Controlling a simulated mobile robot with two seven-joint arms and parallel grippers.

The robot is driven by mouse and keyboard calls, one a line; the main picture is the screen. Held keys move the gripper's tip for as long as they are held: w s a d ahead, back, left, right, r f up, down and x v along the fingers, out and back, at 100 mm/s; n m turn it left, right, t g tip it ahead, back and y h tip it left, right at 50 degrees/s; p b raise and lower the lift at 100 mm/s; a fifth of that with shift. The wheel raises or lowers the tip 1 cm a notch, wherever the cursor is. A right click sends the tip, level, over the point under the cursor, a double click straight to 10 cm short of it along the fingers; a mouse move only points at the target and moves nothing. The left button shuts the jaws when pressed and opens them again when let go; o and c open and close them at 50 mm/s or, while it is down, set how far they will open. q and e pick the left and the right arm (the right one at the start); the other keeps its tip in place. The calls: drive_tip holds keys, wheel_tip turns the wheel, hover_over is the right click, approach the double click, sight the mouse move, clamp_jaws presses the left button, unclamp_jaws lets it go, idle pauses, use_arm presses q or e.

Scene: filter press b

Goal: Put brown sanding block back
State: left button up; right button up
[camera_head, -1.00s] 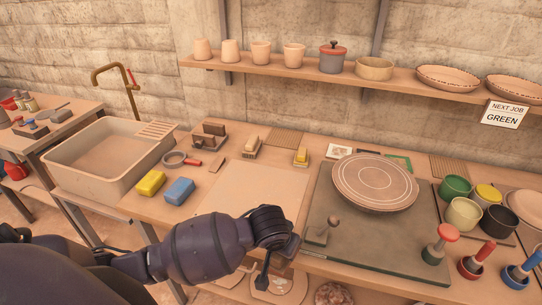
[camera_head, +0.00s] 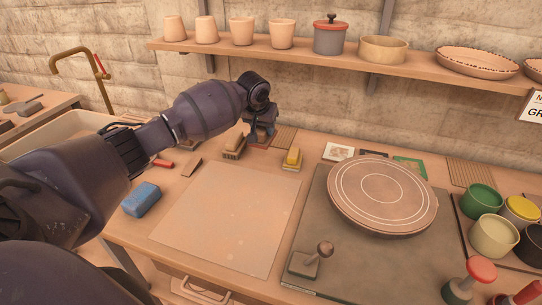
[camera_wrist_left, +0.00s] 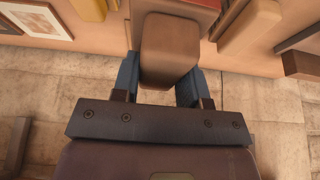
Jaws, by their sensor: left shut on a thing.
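The brown sanding block (camera_wrist_left: 170,48) sits between the two blue fingers of my left gripper (camera_wrist_left: 160,82) in the left wrist view. The gripper is shut on it. In the head view my left gripper (camera_head: 262,137) is over the back of the worktable, between a tan-topped block (camera_head: 233,146) and a ribbed wooden mat. The brown block is mostly hidden there by the gripper, and I cannot tell whether it touches the surface below. A yellow-topped block (camera_head: 292,159) stands to the right of the gripper. My right gripper is not in view.
A pale square board (camera_head: 230,215) lies clear in front. A blue sponge (camera_head: 141,199) is at the left, partly beside my arm. A round turntable (camera_head: 383,195) stands at the right. The wall shelf (camera_head: 300,60) with pots runs above and behind.

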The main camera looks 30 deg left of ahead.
sight(263, 131)
use_arm(q)
drive_tip(key=shift+w+a+r, duration=0.25)
drive_tip(key=shift+w+a, duration=0.1)
drive_tip(key=shift+w, duration=0.15)
drive_tip(key=shift+w+a+r, duration=0.2)
drive_tip(key=shift+w+a, duration=0.15)
drive_tip(key=shift+w, duration=0.1)
drive_tip(key=shift+a+f, duration=0.1)
drive_tip(key=shift+f, duration=0.15)
wheel_tip(263, 131, down, 4)
drive_tip(key=shift+s+r+b, duration=0.1)
drive_tip(key=shift+r+b, duration=0.1)
drive_tip(key=shift+b, duration=0.3)
wheel_tip(263, 131, down, 6)
drive_tip(key=shift+r+b, duration=0.2)
drive_tip(key=shift+b, duration=0.3)
drive_tip(key=o, duration=0.9)
drive_tip(key=shift+f, duration=0.1)
